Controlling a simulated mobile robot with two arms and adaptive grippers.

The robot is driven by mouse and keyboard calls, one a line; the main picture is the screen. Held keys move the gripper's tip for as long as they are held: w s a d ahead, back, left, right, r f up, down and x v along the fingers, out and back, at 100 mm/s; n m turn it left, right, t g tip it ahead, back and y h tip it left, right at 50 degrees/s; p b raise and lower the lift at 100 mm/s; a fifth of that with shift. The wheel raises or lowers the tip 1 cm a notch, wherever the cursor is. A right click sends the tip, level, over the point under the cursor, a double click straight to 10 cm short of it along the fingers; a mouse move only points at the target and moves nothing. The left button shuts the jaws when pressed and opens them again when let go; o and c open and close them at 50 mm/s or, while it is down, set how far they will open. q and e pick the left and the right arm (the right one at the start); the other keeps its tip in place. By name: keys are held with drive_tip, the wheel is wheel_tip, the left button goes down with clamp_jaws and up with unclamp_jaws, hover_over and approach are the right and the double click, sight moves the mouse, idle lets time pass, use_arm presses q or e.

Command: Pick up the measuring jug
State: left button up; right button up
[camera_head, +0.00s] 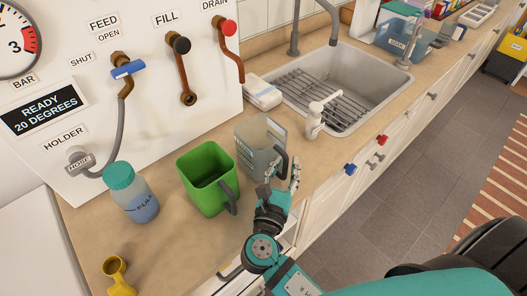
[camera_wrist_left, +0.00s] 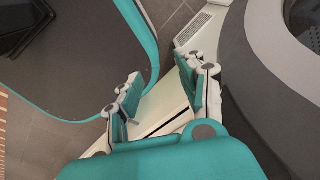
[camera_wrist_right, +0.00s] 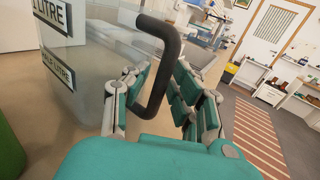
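The measuring jug (camera_head: 253,146) is clear grey with a dark handle and stands on the counter, right of a green jug. In the right wrist view the jug (camera_wrist_right: 82,75) fills the left side, with "1 LITRE" and "HALF LITRE" labels. My right gripper (camera_head: 281,183) is at the jug's handle side. In the right wrist view its fingers (camera_wrist_right: 163,98) are apart, with the black handle (camera_wrist_right: 168,62) between them, nearer the left finger. I cannot tell whether they touch. My left gripper (camera_wrist_left: 160,92) is open and empty, away from the counter.
The green jug (camera_head: 203,176) stands close left of the measuring jug. A teal-capped bottle (camera_head: 135,197) and a yellow cup (camera_head: 118,276) are further left. Blue and red knobs (camera_head: 350,168) line the counter front.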

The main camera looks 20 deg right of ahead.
clamp_jaws()
idle(0.4)
